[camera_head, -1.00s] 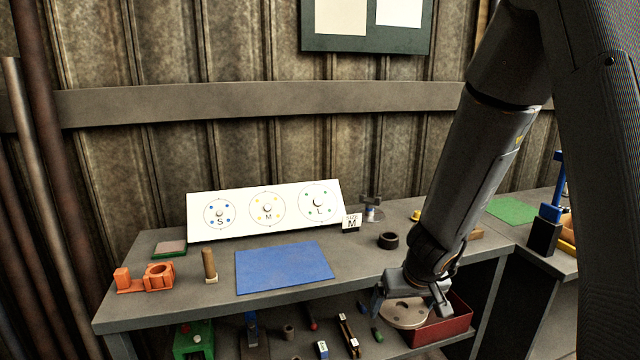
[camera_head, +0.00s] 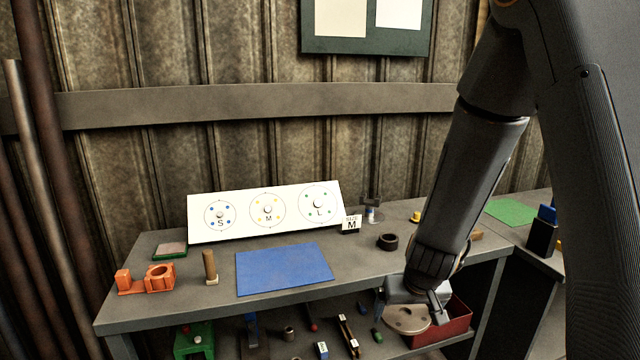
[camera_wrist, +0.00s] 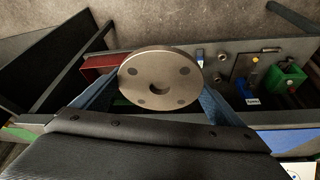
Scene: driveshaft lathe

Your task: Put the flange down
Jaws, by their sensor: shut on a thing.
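The flange (camera_head: 406,318) is a round metal disc with a centre bore and several bolt holes. My gripper (camera_head: 432,299) is shut on it and holds it at the front edge of the bench, beside and partly over the red bin (camera_head: 452,326). In the wrist view the flange (camera_wrist: 160,78) sits between the two blue-grey fingers of my gripper (camera_wrist: 162,92), its face towards the camera. The red bin (camera_wrist: 98,66) shows behind its left side there. A blue mat (camera_head: 284,268) lies bare on the bench top.
A white board (camera_head: 243,222) with S, M and L circles stands at the back, beside a "SIZE M" card (camera_head: 351,223). A black ring (camera_head: 388,241), a wooden peg (camera_head: 209,266) and an orange fixture (camera_head: 158,277) stand on the bench. Small parts lie on the shelf below.

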